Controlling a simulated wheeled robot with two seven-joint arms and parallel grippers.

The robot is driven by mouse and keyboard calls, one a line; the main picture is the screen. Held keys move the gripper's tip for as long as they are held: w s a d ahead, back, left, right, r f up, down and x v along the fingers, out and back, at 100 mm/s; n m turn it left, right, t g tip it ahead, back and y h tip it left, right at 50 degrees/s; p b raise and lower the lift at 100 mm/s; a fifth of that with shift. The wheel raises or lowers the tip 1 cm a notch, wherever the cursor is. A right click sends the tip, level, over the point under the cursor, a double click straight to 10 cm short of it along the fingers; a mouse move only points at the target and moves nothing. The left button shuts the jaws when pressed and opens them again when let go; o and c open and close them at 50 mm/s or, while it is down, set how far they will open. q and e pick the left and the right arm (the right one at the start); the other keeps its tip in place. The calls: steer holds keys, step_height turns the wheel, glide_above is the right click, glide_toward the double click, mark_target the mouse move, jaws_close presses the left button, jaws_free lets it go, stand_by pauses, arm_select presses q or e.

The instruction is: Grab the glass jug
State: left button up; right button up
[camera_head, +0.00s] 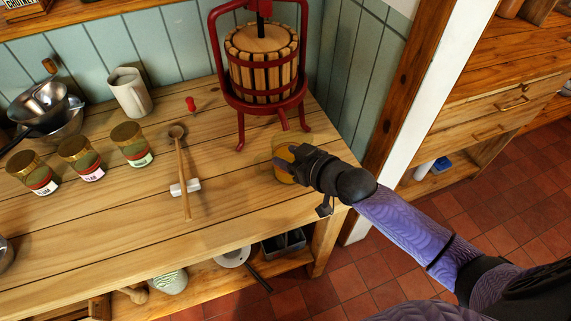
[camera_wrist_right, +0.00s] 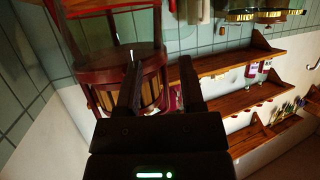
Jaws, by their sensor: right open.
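The glass jug (camera_head: 279,147), clear with amber at its lower part, stands upright on the pine worktop near its right end. My right gripper (camera_head: 292,161) is at the jug's right side and hides part of it. In the right wrist view, the two fingers of this gripper (camera_wrist_right: 161,65) are spread apart. I cannot make out the jug clearly in that view. Whether the fingers touch the jug cannot be told. My left gripper is in neither view.
A red-framed wooden press (camera_head: 262,62) stands just behind the jug. A wooden spoon (camera_head: 182,165) rests on a white holder (camera_head: 186,187) to the left. Several lidded jars (camera_head: 132,146) and a pale mug (camera_head: 130,93) stand farther left. The worktop between spoon and jug is clear.

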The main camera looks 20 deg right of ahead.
steer(key=shift+x, duration=1.2)
jaws_close()
stand_by(0.4)
